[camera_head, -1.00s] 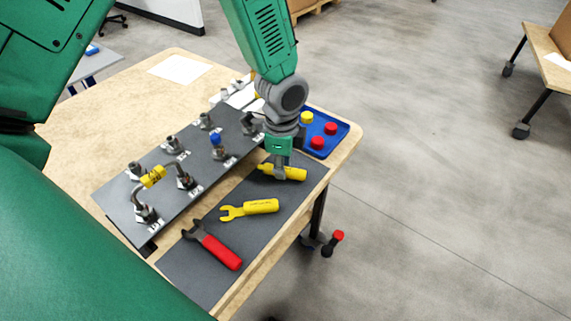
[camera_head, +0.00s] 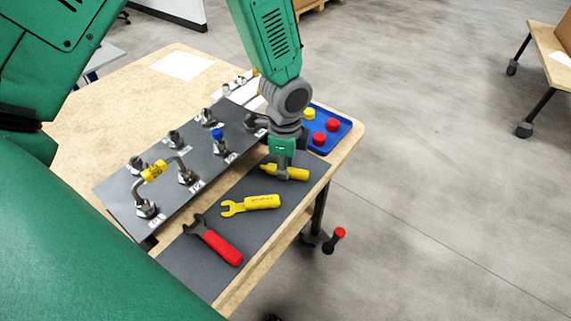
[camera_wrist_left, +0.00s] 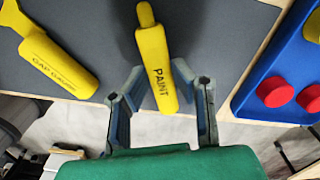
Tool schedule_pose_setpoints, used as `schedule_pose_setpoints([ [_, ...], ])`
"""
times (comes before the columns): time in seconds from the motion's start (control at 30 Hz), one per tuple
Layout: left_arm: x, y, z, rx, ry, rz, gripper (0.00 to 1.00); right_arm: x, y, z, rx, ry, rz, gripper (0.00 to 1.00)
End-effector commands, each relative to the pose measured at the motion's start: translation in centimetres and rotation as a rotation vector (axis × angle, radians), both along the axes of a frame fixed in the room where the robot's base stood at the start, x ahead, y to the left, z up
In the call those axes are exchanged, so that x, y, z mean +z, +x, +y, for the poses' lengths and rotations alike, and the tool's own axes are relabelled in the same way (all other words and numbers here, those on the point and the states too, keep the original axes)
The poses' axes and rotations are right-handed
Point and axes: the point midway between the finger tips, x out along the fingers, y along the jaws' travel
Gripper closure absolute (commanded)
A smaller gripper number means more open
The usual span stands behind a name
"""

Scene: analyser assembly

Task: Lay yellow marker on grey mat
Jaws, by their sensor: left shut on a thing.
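The yellow marker (camera_head: 290,173), with "PAINT" on its side, is at the far end of the grey mat (camera_head: 185,268). It also shows in the left wrist view (camera_wrist_left: 155,65), between the fingers and over the mat. My left gripper (camera_head: 283,176) points down at the marker and is shut on it. I cannot tell whether the marker touches the mat or is just above it. The gripper hides a part of the marker in the head view. My right gripper is not in view.
A yellow wrench (camera_head: 252,205) and a red-handled tool (camera_head: 220,246) lie on the mat. A blue tray (camera_head: 343,128) with yellow and red caps stands close behind the gripper. A dark panel (camera_head: 120,195) with several metal fittings runs along the mat's left side.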

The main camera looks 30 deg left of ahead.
Motion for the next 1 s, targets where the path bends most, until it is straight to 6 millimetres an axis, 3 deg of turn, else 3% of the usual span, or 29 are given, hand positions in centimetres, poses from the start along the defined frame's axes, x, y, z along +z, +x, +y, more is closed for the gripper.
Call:
schedule_pose_setpoints([
  [0.03, -0.1, 0.0, -0.1, -0.001, 0.001, -0.001, 1.0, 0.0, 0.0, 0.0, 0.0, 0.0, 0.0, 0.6],
  [0.07, -0.1, 0.0, -0.1, -0.001, 0.001, -0.001, 0.76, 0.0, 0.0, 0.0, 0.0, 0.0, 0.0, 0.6],
  [0.1, -0.1, 0.0, -0.1, -0.001, 0.001, -0.001, 0.62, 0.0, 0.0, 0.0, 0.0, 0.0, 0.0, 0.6],
  [0.13, -0.1, 0.0, -0.1, -0.001, 0.001, -0.001, 0.55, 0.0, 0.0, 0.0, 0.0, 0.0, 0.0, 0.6],
  [0.43, -0.1, 0.0, 0.1, 0.0, -0.002, -0.001, 0.55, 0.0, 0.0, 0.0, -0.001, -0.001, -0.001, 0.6],
  [0.57, 0.8, 0.1, 0.1, 0.0, -0.003, -0.004, 0.55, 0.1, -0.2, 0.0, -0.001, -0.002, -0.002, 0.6],
  [1.0, 9.5, 0.2, -0.5, -0.001, 0.002, -0.003, 0.55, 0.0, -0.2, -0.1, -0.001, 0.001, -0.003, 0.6],
])
